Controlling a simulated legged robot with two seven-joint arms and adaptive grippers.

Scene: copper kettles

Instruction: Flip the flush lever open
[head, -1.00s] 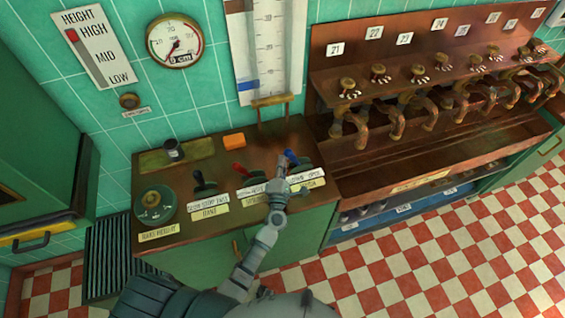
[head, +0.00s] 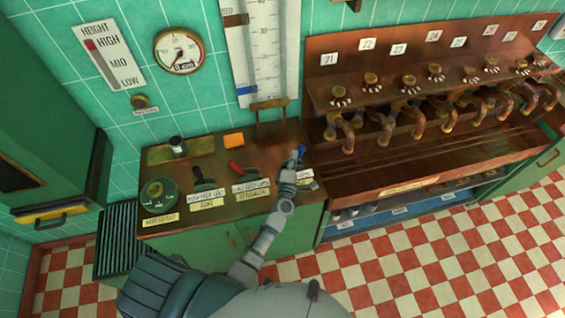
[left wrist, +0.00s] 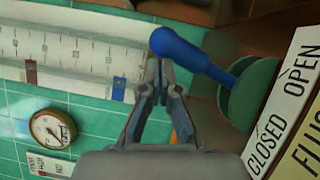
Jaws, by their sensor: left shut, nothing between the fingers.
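The flush lever (head: 301,151) has a blue handle and stands at the right end of the brown control panel. In the left wrist view the blue lever (left wrist: 185,48) slants up and left from its round green base (left wrist: 252,92). Its plate (left wrist: 285,105) reads CLOSED and OPEN; I cannot tell its exact setting. My left gripper (head: 291,168) is shut and empty, right beside the handle. In the left wrist view its fingertips (left wrist: 160,68) are just below the blue knob; contact is unclear. In the head view the gripper hides the lever's base. My right gripper is not in view.
A red lever (head: 235,168), a black lever (head: 203,172) and a green dial (head: 158,192) share the panel. A gauge (head: 178,51) and a height scale (head: 109,57) hang on the wall. A rack of copper taps (head: 430,95) stands to the right.

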